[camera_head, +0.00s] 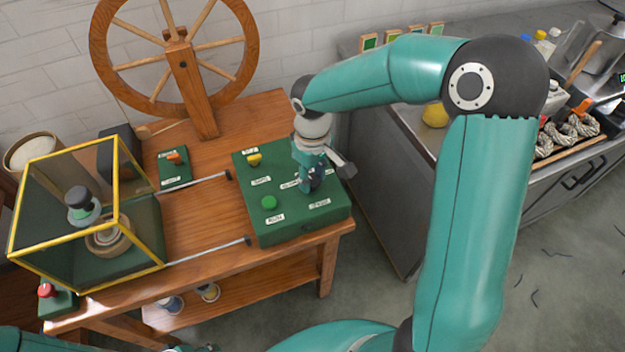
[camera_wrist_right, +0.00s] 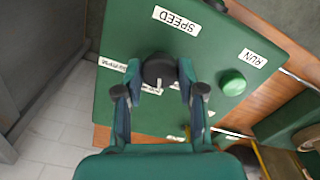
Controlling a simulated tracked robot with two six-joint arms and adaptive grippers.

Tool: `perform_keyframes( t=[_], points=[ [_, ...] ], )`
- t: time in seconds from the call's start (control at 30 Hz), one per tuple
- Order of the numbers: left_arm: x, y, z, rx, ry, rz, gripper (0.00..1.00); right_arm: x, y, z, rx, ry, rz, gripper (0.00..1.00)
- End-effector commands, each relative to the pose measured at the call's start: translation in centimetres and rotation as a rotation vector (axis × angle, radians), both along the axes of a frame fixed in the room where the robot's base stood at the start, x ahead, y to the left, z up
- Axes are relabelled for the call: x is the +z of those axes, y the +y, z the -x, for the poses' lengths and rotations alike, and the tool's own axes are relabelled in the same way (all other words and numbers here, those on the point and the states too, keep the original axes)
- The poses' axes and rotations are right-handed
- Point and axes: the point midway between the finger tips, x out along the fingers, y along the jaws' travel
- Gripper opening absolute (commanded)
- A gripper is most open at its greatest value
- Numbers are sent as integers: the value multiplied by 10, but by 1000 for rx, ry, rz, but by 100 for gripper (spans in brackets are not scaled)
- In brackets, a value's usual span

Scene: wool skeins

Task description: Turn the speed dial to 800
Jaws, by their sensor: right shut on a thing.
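The black speed dial (camera_wrist_right: 158,67) is on the green control panel (camera_head: 262,226), near the SPEED label (camera_wrist_right: 177,20). In the right wrist view a short white mark on the dial points toward the bottom of the picture. The scale marks around it are hidden or too small to read, so the setting cannot be told. My right gripper (camera_head: 311,186) comes down on the panel from above, its fingers shut on both sides of the dial. In the head view the gripper covers the dial.
On the panel, a green button (camera_wrist_right: 233,82) sits by the RUN label (camera_wrist_right: 252,58), close to the gripper. A yellow-framed guard box (camera_head: 120,215) and a spinning wheel (camera_head: 180,50) stand to the left.

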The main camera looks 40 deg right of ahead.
Motion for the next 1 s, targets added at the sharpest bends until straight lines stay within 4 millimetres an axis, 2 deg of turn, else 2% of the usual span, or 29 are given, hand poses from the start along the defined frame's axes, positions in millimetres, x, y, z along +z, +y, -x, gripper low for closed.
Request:
perform_keyframes(
  t=[0.1,0.4,1.0],
  points=[
    [-8,0,0,0,0,0,40,-2,0,-1,-92,-3,0,4],
    [-16,0,0,0,0,0,40,0,0,-1,-253,-2,1,4],
    [-18,0,0,0,0,0,40,1,0,-1,-304,-4,1,4]
  ],
)
